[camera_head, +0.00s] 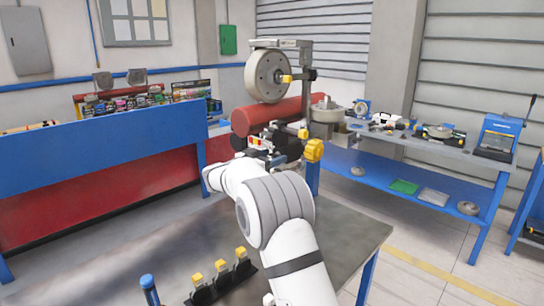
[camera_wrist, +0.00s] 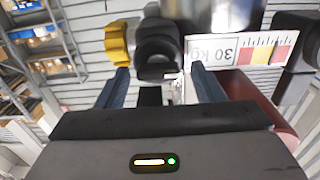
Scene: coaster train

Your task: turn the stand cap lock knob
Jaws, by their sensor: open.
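A yellow lobed knob (camera_head: 314,150) sits on the stand, just right of my gripper in the head view. A yellow knob also shows at upper left in the wrist view (camera_wrist: 117,43), outside the fingers. A black round part (camera_wrist: 157,48) lies ahead between my open fingers, apart from them as far as I can tell. A smaller yellow knob (camera_head: 287,78) is higher on the stand, beside the grey wheel (camera_head: 268,75). I cannot tell which of these is the cap lock knob. My gripper (camera_wrist: 163,82) is open and empty; my arm partly hides it in the head view (camera_head: 276,150).
A red cylinder (camera_head: 285,114) lies behind my gripper. A scale label reading 30 kg (camera_wrist: 238,57) is close at the right finger. A dark bench (camera_head: 345,235) with yellow-topped parts (camera_head: 222,270) is in front. A blue-framed workbench (camera_head: 425,150) stands at right.

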